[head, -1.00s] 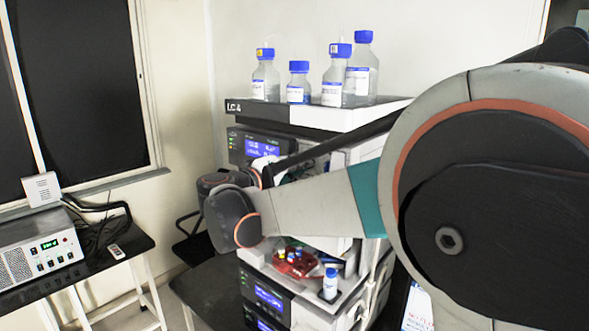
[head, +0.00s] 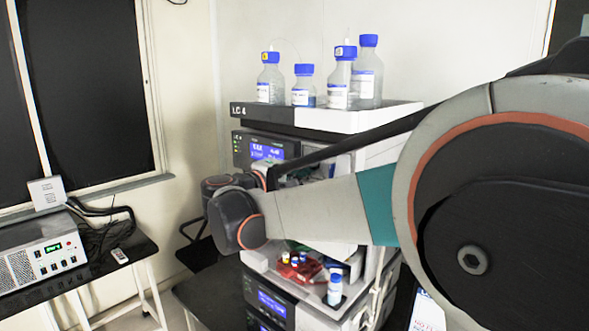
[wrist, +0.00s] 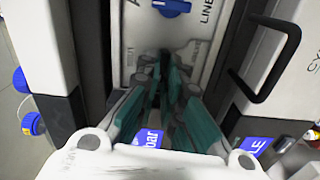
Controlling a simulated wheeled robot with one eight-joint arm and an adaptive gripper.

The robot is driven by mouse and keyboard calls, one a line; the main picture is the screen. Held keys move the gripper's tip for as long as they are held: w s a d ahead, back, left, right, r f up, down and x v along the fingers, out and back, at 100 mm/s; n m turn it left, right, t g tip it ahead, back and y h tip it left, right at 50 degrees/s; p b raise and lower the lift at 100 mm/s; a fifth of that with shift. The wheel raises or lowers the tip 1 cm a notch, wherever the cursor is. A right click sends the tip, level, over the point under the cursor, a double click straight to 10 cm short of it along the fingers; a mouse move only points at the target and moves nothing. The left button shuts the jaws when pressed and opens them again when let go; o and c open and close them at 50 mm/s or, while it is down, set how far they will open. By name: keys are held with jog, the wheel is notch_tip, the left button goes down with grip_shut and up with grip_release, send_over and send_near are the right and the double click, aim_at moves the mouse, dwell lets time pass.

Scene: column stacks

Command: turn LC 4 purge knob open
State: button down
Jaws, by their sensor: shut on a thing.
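The LC 4 stack (head: 251,111) stands in the middle of the head view, its name on the top tray's front edge. In the wrist view my gripper (wrist: 166,62) reaches to a pale panel (wrist: 135,40) inside the stack. Its teal-sided fingers are close together at the panel, shut on what I take to be the purge knob. The fingers hide that knob, so its angle cannot be seen. A separate blue knob (wrist: 172,7) shows above the fingertips, near the printed letters "LINE". In the head view my arm covers the gripper.
A black handle (wrist: 275,70) stands out at the right of the panel in the wrist view. Several blue-capped bottles (head: 304,86) stand on the stack's top. Lower down, a red dish and small vials (head: 300,265) sit in an open bay. A side table (head: 110,270) is at left.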

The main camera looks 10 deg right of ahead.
jog(key=c, duration=1.7)
grip_release()
jog(key=shift+w, duration=0.1)
jog(key=v, duration=0.7)
jog(key=shift+a, duration=0.2)
